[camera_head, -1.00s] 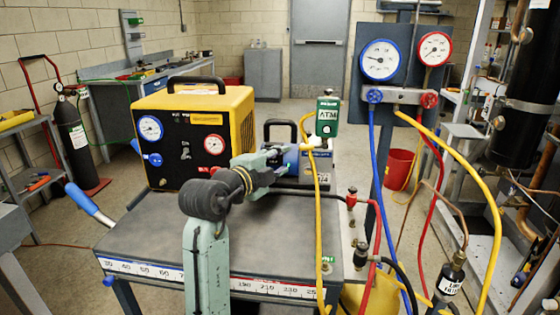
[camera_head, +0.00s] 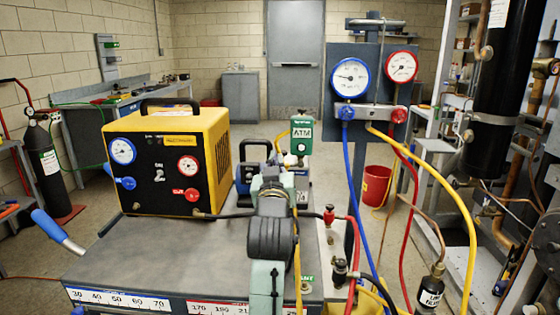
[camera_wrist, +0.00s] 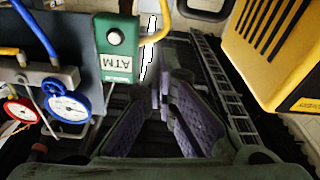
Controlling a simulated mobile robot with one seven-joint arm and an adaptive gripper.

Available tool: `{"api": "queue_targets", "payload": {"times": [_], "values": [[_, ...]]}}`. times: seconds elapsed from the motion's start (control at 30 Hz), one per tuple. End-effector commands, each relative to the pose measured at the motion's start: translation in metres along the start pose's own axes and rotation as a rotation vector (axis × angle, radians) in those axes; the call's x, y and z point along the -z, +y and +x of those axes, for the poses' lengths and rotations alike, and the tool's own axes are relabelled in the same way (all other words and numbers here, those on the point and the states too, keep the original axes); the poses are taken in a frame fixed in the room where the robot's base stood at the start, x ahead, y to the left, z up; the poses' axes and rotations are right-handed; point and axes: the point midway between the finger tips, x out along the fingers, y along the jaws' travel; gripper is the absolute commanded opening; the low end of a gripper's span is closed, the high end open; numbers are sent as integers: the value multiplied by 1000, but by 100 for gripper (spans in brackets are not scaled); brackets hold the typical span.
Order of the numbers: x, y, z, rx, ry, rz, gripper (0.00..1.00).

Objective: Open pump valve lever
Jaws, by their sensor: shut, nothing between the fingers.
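The pump (camera_head: 245,177), a blue-and-grey body with a dark handle, stands on the bench behind my arm in the head view. My arm covers much of it, and I cannot make out its valve lever. My gripper (camera_wrist: 160,92) has purple-padded fingers that converge near the picture's middle. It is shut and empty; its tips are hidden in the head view.
A yellow-and-black machine (camera_head: 160,160) stands left of the pump. A gauge panel (camera_head: 375,90) with blue, red and yellow hoses stands to the right. A dark hose crosses the bench near my wrist. The bench top (camera_head: 165,250) is mostly clear in front.

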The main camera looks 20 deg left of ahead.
Motion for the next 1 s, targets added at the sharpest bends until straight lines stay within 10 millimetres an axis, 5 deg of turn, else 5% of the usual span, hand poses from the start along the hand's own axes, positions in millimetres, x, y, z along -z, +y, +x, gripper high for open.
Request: {"api": "queue_targets", "payload": {"times": [0.17, 0.57, 0.7, 1.0], "values": [[2, 0, 18, 3, -1, -7, 0], [4, 0, 102, 2, -2, -5, 0], [-21, -1, 92, 3, -3, -6, 0], [-38, 0, 86, 2, 0, -6, 0]]}}
